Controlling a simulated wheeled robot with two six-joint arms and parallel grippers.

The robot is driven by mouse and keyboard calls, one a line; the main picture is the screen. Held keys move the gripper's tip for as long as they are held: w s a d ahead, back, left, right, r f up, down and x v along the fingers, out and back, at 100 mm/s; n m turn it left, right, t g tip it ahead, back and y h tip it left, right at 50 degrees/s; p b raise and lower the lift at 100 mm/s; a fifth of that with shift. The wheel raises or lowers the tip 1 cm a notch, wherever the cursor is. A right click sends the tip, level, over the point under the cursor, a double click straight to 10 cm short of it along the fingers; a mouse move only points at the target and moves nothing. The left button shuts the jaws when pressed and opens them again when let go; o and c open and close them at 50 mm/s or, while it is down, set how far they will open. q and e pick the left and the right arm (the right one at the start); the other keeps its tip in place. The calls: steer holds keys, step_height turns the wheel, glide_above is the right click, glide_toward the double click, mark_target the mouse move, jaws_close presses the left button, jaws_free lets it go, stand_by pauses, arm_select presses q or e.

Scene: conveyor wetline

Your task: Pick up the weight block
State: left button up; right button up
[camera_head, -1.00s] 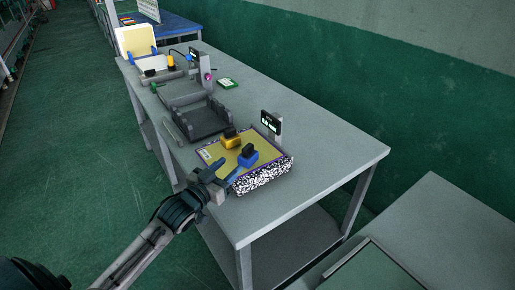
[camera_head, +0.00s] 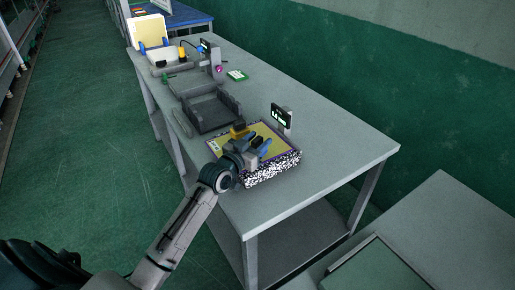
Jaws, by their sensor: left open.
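A speckled black-and-white box with a yellow top (camera_head: 277,134) stands on the grey table. A yellow block (camera_head: 238,131) with a dark knob sits on the top toward the back. A blue block (camera_head: 264,152) with a dark knob sits closer to the front right. I cannot tell which of the two is the weight block. My left gripper (camera_head: 254,149) is open over the left part of the top, close beside the blue block. The arm partly hides both blocks, and contact is too small to tell. My right gripper is out of view.
A small display (camera_head: 282,117) stands behind the box. The table's right side is clear. Another table (camera_head: 430,230) is at lower right.

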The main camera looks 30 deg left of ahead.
arm_select(q)
steer(key=shift+c, duration=1)
jaws_close()
steer(key=shift+r, duration=0.1)
